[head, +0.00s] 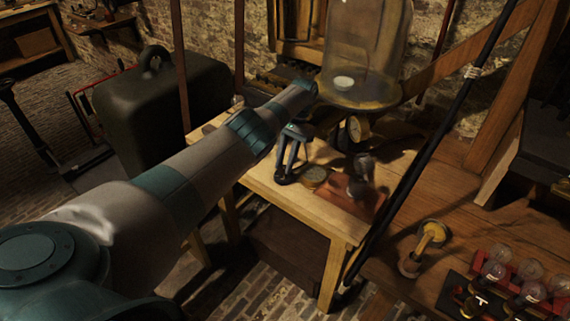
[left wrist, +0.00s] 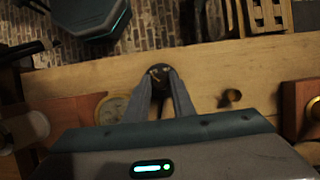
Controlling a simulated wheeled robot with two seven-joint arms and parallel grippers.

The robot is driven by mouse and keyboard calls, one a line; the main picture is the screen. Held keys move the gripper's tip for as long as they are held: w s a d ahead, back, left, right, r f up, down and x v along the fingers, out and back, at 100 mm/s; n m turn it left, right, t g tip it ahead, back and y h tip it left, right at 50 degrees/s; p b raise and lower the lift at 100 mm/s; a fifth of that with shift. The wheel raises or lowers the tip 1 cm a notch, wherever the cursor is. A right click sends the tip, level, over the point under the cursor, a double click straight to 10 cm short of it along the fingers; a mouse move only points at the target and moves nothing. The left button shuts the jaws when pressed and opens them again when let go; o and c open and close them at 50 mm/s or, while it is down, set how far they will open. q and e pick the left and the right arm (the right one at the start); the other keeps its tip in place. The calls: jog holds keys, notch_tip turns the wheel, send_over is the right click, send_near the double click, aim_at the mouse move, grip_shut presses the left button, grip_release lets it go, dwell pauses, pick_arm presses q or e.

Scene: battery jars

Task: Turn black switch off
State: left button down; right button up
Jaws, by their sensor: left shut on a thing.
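The black switch (head: 284,180) is a small dark round piece on the light wooden table (head: 335,224), near its left part in the head view. In the left wrist view the black switch (left wrist: 160,72) shows between and just beyond the fingertips. My left gripper (head: 288,172) points down at it; in the left wrist view the fingers (left wrist: 161,86) converge on it and are shut on it. The switch's lever is mostly hidden by the fingers, so its position cannot be told. My right gripper is not in view.
A round brass-rimmed disc (head: 315,177) lies close beside the switch. A reddish wooden base (head: 345,190) with dark round parts stands right of it. A large glass bell jar (head: 366,45) rises behind. A black pole (head: 430,140) crosses on the right. Several bulbs (head: 533,291) sit lower right.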

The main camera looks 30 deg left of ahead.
pick_arm(q)
jog(key=shift+w+r, duration=0.1)
dwell(0.3)
jog(key=c, duration=1.5)
grip_release()
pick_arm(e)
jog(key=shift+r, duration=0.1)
